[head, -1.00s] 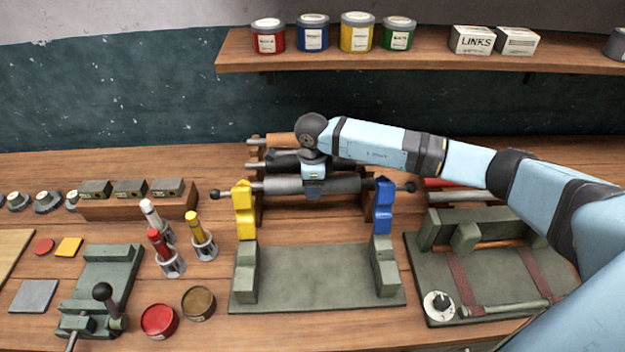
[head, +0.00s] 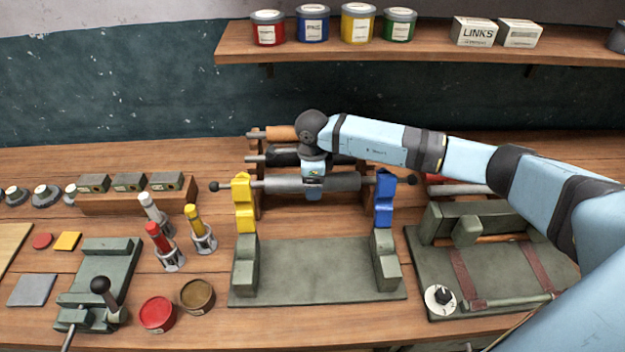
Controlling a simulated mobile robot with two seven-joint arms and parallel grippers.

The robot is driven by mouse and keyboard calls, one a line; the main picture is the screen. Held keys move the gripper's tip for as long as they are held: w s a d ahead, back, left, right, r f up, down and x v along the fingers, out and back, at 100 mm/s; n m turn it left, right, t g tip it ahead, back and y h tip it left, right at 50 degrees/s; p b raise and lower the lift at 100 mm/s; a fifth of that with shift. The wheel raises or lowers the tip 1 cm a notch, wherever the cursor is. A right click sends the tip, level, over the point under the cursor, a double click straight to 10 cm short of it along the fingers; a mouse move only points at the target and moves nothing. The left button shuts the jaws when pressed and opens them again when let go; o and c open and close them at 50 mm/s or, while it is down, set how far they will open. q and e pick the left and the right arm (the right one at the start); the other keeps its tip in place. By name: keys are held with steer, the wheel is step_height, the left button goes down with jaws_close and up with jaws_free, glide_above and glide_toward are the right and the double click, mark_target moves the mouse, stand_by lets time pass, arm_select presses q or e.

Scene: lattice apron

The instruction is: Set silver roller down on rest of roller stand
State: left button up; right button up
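The silver roller (head: 342,182) lies level across the middle of the head view, with dark knobs at both ends. My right gripper (head: 313,190) comes down from above and is shut around it, left of its middle. The wooden roller stand (head: 366,203) is at the back of the bench, with an orange-brown roller (head: 282,133) on top and a black roller (head: 284,157) below it. The silver roller is at the stand's lower front; I cannot tell whether it touches the rest, which the roller and gripper hide. My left gripper is not in view.
A green base (head: 315,270) with a yellow post (head: 243,205) and a blue post (head: 384,200) stands in front, the posts overlapping the roller's ends. Upright tubes (head: 160,240) stand to the left. A green fixture (head: 480,265) is at right.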

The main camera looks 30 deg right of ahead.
steer(key=shift+f, duration=0.1)
steer(key=shift+d+r, duration=0.1)
steer(key=shift+r, duration=0.35)
step_height(320, 180, up, 13)
steer(key=b, duration=0.2)
steer(key=shift+b, duration=0.3)
